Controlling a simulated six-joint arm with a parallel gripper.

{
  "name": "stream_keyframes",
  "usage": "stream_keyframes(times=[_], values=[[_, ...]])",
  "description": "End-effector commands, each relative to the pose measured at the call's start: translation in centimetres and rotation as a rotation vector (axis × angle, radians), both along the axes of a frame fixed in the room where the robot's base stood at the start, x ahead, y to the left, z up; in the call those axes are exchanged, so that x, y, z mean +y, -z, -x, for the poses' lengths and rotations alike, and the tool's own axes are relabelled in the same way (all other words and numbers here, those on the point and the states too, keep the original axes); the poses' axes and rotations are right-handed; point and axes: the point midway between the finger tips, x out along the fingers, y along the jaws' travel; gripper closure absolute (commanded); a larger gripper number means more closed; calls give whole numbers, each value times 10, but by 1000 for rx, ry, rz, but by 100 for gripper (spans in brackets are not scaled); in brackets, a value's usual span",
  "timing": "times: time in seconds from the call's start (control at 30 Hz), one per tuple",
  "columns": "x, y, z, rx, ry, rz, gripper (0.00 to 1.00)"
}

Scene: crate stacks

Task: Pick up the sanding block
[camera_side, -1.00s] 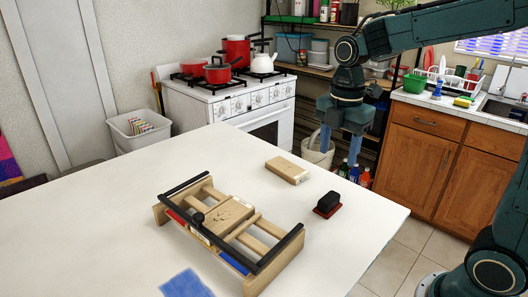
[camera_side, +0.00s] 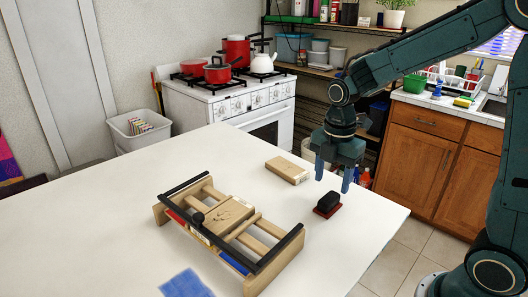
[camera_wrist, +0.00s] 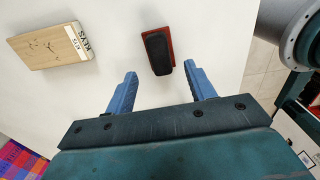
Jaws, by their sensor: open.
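The sanding block (camera_side: 328,203), with a black grip on a dark red base, rests on the white table near its right edge. It also shows in the wrist view (camera_wrist: 157,52), just beyond the fingertips and roughly centred between them. My gripper (camera_side: 332,183) is open and empty, with its blue fingers pointing down above the table close to the block. In the wrist view my gripper (camera_wrist: 160,70) has nothing between its fingers.
A pale wooden box (camera_side: 288,170), marked KEYS in the wrist view (camera_wrist: 50,46), lies left of the sanding block. A wooden frame with black rails (camera_side: 278,252) stands nearer the camera, holding another wooden box. A blue cloth (camera_side: 187,284) lies at the front. The table's left side is clear.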

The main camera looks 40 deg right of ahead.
Motion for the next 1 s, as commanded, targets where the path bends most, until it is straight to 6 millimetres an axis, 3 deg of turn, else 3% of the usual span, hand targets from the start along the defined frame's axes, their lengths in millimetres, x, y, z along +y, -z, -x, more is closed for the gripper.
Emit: stream_keyframes(times=[0.47,0.8,1.0], values=[[0,16,1,2,0,0,45],[-1,52,1,4,0,0,45],[-1,62,0,1,0,0,45]])
